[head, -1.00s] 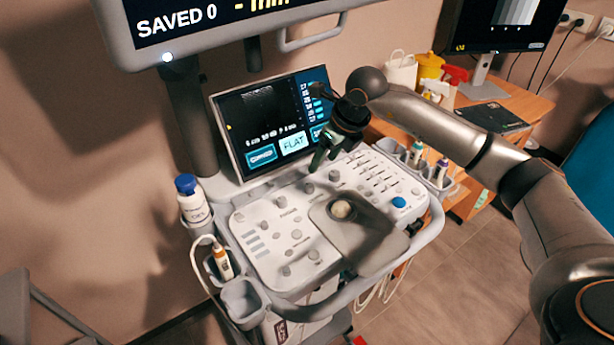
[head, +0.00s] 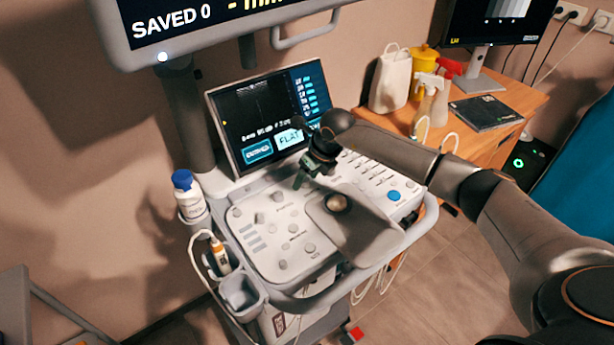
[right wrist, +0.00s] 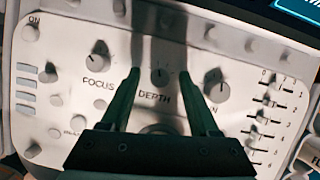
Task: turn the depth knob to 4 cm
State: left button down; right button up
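The depth knob (right wrist: 160,76) is a small grey knob above the printed word DEPTH in the right wrist view. My right gripper (right wrist: 160,73) is open, with one dark green finger on each side of the knob. I cannot tell whether the fingers touch it or hover above it. In the head view my right gripper (head: 300,182) points down over the control panel (head: 262,262), and the knob is not distinct there. The ultrasound screen (head: 262,108) shows a dark scan; its small readout is too blurred to read. My left gripper is not in view.
The focus knob (right wrist: 98,58) and another large knob (right wrist: 216,88) flank the depth knob closely. A trackball (head: 336,202) and sliders (head: 372,172) share the panel. A white bottle (head: 188,196) stands at its left. A wooden desk (head: 482,146) is behind my right arm.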

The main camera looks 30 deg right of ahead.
grip_shut()
dwell(0.3)
dwell(0.3)
jog(key=shift+d+f+n+y+b, duration=0.1)
jog(key=shift+n+y+b, duration=0.3)
jog(key=shift+n+b, duration=0.45)
jog(key=n+y+b, duration=0.1)
jog(key=n+b, duration=0.1)
jog(key=n, duration=0.1)
jog(key=shift+w+g+b, duration=0.15)
jog(key=shift+g+b, duration=0.15)
jog(key=shift+n+g+y+b, duration=0.3)
jog(key=shift+n+b, duration=0.35)
jog(key=shift+n, duration=0.3)
jog(key=shift+n+b, duration=0.3)
jog(key=shift+n, duration=0.3)
jog(key=shift+g, duration=0.3)
